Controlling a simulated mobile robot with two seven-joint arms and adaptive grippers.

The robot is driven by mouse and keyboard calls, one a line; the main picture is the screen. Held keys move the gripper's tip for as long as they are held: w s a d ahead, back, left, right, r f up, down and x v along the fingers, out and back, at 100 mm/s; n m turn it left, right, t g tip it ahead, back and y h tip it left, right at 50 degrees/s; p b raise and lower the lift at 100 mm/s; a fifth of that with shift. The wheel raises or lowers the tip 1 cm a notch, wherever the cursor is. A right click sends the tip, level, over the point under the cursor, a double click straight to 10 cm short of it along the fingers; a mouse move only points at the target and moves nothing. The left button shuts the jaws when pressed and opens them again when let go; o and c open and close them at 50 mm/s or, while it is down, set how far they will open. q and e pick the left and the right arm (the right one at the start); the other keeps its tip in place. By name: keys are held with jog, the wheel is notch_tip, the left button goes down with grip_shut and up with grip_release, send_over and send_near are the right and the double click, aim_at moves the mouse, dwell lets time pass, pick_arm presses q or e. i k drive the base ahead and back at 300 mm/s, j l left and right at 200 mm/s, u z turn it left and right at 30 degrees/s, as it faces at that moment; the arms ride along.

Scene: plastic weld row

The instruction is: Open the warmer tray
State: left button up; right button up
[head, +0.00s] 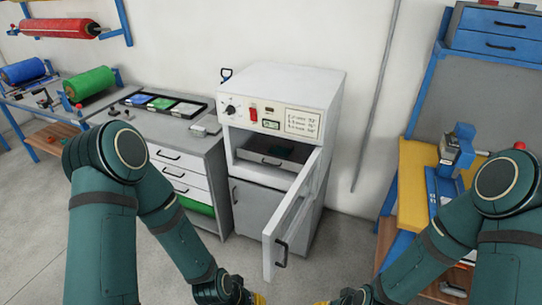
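The warmer (288,83) is a white cabinet with a knob, a red switch and a label on its upper panel. Its framed door (294,215) is swung open toward me and to the right, with a dark handle on it. Inside the opening, the grey warmer tray (284,152) shows, with a dark handle on its front. The tray sits within the cabinet. My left gripper (257,298) and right gripper (322,301) are at the bottom edge, below and in front of the door. Only yellow bits of them show, so their opening is hidden.
A grey drawer bench (190,140) stands left of the warmer, with coloured panels in a black tray on top. A yellow-topped workbench (415,185) with a blue machine is at right. Floor in front is clear.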

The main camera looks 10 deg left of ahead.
aim_at(256, 149)
jog(key=i+j+z, duration=0.3)
jog(key=i+j, duration=0.35)
jog(key=i+j+z, duration=0.15)
jog(key=j+z, duration=0.2)
jog(key=i+j+z, duration=0.15)
jog(key=j+z, duration=0.2)
